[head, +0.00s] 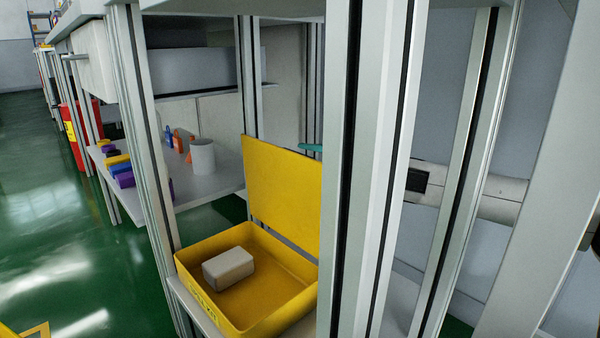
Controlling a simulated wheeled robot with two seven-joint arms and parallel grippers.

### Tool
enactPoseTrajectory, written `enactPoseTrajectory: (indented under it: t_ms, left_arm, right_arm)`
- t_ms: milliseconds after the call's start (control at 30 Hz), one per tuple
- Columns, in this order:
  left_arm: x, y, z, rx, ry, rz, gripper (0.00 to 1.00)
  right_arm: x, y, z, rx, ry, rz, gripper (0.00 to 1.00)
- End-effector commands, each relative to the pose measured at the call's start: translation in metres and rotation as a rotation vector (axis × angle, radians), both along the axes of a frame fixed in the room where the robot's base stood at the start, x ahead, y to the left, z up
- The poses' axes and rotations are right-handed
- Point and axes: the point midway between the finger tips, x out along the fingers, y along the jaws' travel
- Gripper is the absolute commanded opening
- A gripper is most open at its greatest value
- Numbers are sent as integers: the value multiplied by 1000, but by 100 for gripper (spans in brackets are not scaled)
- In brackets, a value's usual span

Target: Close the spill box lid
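The yellow spill box (283,323) stands on a low shelf at the lower middle of the head view. Its yellow lid (283,185) is open and stands upright along the back edge of the box. A pale grey block (228,268) lies inside the box at the left. The right end of the box and lid is hidden behind a metal post. Neither of my grippers shows in the view.
A thick metal post (372,170) stands in front of the box's right side, and a thinner post (150,170) rises at its left. A shelf behind holds a white cylinder (203,158) and several coloured items. Green floor (70,250) is open at left.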

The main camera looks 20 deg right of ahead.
Motion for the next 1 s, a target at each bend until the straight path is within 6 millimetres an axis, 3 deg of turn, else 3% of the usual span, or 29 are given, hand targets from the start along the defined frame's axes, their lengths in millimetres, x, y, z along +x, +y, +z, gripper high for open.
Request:
enactPoseTrajectory:
  t_ms: [200,533,733,1000]
  left_arm:
    - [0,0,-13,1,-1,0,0]
    - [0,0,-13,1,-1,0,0]
    - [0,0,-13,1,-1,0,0]
    - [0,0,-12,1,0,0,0]
  right_arm:
    - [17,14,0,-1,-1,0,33]
    - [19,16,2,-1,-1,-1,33]
    - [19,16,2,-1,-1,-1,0]
    - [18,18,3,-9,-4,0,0]
